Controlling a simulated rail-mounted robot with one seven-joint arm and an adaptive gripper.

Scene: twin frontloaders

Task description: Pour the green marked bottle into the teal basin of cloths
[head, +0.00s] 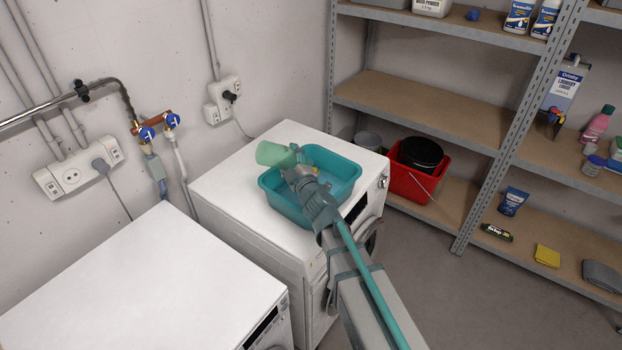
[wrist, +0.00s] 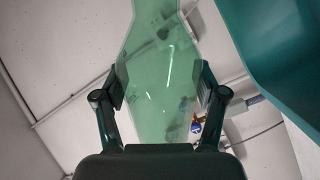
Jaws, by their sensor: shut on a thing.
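The pale green see-through bottle (head: 274,154) is held tilted far over, close to lying flat, above the left back part of the teal basin. Its wider end points left in the head view. My gripper (head: 298,172) is shut on it; in the wrist view the two fingers clasp the bottle (wrist: 160,85) from both sides. The teal basin (head: 283,207) stands on the far white machine, and its wall also shows at upper right in the wrist view (wrist: 285,55). My gripper and arm hide much of its inside, so I cannot make out the cloths clearly. No liquid stream shows.
The far white frontloader (head: 225,190) carries the basin; the near one (head: 150,270) has a bare top. A red bucket (head: 405,183) with a black item stands right of the far machine. Shelves (head: 430,115) with several bottles rise at right. Pipes and sockets line the wall.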

